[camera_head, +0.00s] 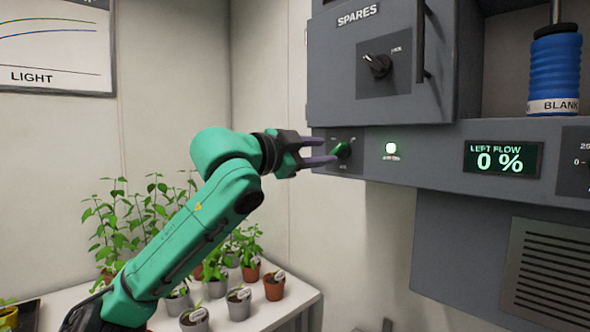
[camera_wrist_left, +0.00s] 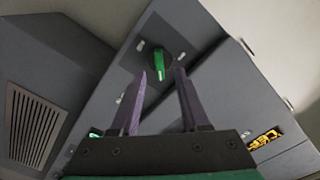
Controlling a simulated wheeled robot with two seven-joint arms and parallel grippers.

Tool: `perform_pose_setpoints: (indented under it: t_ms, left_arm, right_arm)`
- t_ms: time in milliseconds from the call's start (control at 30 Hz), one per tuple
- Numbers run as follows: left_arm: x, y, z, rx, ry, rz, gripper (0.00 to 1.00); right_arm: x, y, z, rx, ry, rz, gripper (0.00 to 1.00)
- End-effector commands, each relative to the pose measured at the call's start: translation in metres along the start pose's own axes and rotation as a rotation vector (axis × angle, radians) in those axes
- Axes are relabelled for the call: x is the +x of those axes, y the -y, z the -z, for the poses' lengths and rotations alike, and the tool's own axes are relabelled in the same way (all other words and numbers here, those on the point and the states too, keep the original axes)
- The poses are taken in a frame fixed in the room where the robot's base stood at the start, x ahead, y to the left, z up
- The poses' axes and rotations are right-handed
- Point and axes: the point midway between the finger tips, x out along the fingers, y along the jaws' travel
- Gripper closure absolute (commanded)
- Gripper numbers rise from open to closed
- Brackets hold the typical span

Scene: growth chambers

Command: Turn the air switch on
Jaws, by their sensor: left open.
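The air switch looks to be the small green rotary knob (camera_head: 341,150) on a dark square plate at the left end of the grey panel. Its small labels are too blurred to read. In the left wrist view the green knob (camera_wrist_left: 159,64) shows just beyond and between the fingertips. My left gripper (camera_head: 334,152) is open, its two purple fingers pointing at the knob. I cannot tell whether they touch it. My right gripper is not in view.
The SPARES cabinet (camera_head: 330,70) with a black knob (camera_head: 377,66) and handle overhangs the switch. Potted plants stand on the white table (camera_head: 290,302) below my arm.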

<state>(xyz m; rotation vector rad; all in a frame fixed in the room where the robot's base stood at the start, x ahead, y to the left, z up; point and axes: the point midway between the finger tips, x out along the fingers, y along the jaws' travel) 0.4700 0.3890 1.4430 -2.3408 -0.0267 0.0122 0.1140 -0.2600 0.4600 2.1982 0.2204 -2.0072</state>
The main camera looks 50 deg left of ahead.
Motion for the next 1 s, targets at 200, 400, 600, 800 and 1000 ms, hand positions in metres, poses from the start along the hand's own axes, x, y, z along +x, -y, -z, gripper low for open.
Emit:
perform_pose_setpoints:
  t_ms: [200,400,600,800,1000]
  left_arm:
    - [-0.068,-0.005,-0.004,0.001,-0.005,0.005,0.54]
    - [-0.102,-0.002,-0.001,0.001,-0.004,0.002,0.54]
    - [-0.106,-0.001,0.0,0.001,-0.001,-0.001,0.54]
    - [-0.106,-0.001,0.0,0.001,-0.001,-0.001,0.54]
    - [-0.105,-0.001,0.0,0.001,-0.001,-0.001,0.54]
  right_arm:
    - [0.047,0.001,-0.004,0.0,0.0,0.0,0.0]
    - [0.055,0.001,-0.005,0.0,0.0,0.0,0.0]
    - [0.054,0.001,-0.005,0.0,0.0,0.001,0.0]
    - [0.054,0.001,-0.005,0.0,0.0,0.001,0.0]
    - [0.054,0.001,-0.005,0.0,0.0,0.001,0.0]
